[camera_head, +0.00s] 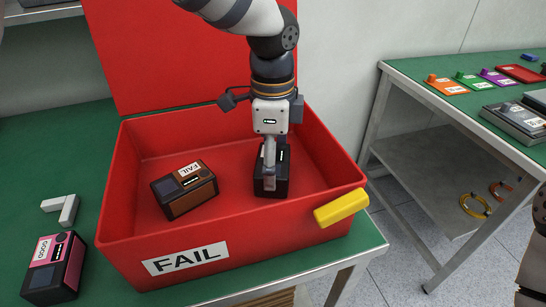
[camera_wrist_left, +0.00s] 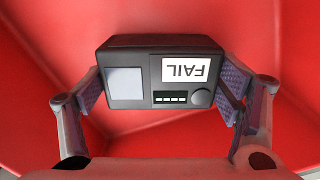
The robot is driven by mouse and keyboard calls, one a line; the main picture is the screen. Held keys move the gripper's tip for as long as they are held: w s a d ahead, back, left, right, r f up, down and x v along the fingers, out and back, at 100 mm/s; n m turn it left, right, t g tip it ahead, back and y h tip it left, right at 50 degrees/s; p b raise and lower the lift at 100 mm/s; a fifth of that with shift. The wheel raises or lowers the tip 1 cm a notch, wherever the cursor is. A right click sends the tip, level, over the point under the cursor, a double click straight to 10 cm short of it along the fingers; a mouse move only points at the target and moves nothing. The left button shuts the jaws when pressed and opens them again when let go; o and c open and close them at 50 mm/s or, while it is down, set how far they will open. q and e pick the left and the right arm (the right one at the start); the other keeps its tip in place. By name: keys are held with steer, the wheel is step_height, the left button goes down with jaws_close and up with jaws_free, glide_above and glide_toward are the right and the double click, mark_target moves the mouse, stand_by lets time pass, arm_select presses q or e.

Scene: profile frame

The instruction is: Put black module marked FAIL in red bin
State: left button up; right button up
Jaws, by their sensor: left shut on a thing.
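The black module marked FAIL (camera_head: 283,184) is inside the red bin (camera_head: 280,236), in its right half. In the left wrist view the module (camera_wrist_left: 180,101) shows its grey screen, upside-down FAIL label, row of buttons and knob. My left gripper (camera_head: 269,172) reaches down into the bin and is shut on the module, one pad on each side. Whether the module touches the bin floor I cannot tell. The bin carries a FAIL label (camera_head: 185,258) on its front. My right gripper is not in view.
A brown module marked FAIL (camera_head: 185,189) lies in the bin's left half. A pink module marked GOOD (camera_head: 53,268) and a grey angled piece (camera_head: 62,209) sit on the green table left of the bin. A yellow block (camera_head: 341,208) is at the bin's front right rim.

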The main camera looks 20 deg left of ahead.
arm_select(q)
steer(key=o, duration=1.2)
steer(key=shift+f, duration=0.1)
step_height(320, 180, up, 12)
steer(key=shift+r, duration=0.2)
